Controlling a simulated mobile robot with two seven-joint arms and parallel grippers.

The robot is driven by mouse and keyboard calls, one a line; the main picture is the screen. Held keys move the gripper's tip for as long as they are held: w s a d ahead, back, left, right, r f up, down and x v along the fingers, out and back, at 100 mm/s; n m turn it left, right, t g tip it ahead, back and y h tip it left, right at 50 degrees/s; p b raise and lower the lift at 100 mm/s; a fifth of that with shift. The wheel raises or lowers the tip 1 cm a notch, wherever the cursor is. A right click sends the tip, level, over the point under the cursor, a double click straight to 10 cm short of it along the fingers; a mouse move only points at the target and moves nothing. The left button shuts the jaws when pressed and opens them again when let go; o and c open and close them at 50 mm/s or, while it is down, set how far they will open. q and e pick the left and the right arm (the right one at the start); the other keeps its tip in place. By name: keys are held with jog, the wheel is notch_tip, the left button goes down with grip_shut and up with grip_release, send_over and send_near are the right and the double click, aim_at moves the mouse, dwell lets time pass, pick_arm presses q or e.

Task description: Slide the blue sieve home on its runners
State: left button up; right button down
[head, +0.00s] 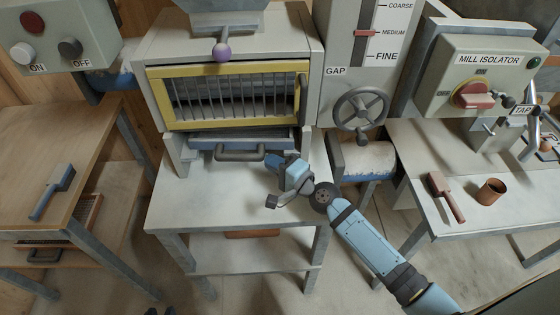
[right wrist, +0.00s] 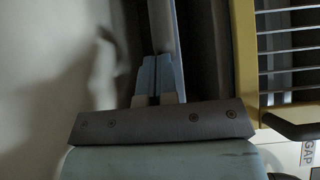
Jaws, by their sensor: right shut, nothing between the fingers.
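The blue sieve (head: 205,154) sits in the opening under the yellow-framed grille, with its grey handle (head: 240,156) facing front. A strip of its top shows, so its front appears to stand out a little from the machine; its runners are hidden. My right gripper (head: 270,159) is shut and empty at the right part of the sieve's front, beside the handle. In the right wrist view its closed fingertips (right wrist: 158,62) meet or nearly meet a grey-blue bar (right wrist: 164,25), probably the sieve's front; contact is unclear. My left gripper is not in view.
The yellow-framed grille (head: 158,98) is just above the sieve. A handwheel (head: 361,109) and a pipe (head: 365,158) are right of it. The stand's top (head: 200,205) below is clear.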

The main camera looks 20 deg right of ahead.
jog(key=shift+a, duration=0.1)
jog(key=shift+w+a+r+p, duration=0.1)
jog(key=shift+w+a+p, duration=0.1)
jog(key=shift+a, duration=0.25)
jog(key=shift+w+a+p, duration=0.1)
jog(key=shift+a+p, duration=0.05)
jog(key=shift+a, duration=0.5)
pick_arm(q)
jog(key=shift+s+a+f, duration=0.1)
jog(key=shift+a, duration=0.15)
pick_arm(e)
jog(key=shift+d, duration=0.1)
pick_arm(q)
jog(key=shift+d, duration=0.1)
